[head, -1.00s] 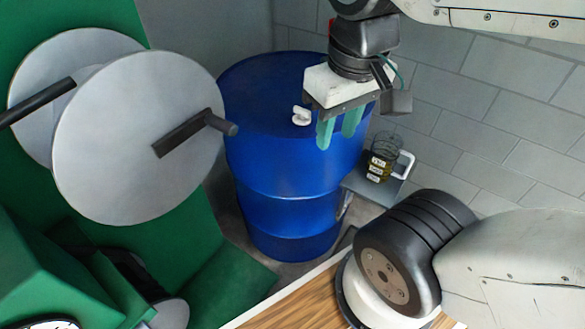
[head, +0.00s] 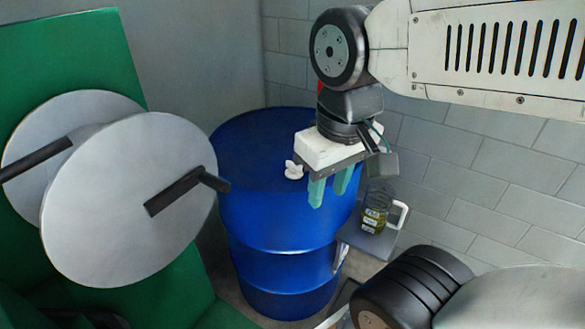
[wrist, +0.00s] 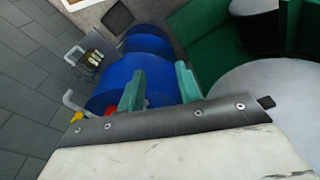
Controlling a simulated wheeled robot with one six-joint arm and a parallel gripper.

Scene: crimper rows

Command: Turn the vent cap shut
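A blue drum (head: 275,215) stands upright against the tiled wall. A small white lobed cap (head: 293,170), which looks like the vent cap, sits on the drum's top near the front right. My gripper (head: 329,192) is above the right side of the drum, just right of the cap, with its two green fingers pointing down. The fingers are apart with nothing between them. In the wrist view the open fingers (wrist: 158,78) show against the blue drum (wrist: 110,85); I cannot make out the white cap there.
Large grey discs with black handles (head: 130,200) on a green machine (head: 75,60) stand close on the left. The wrist view shows a red part (wrist: 139,105) by the fingers.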

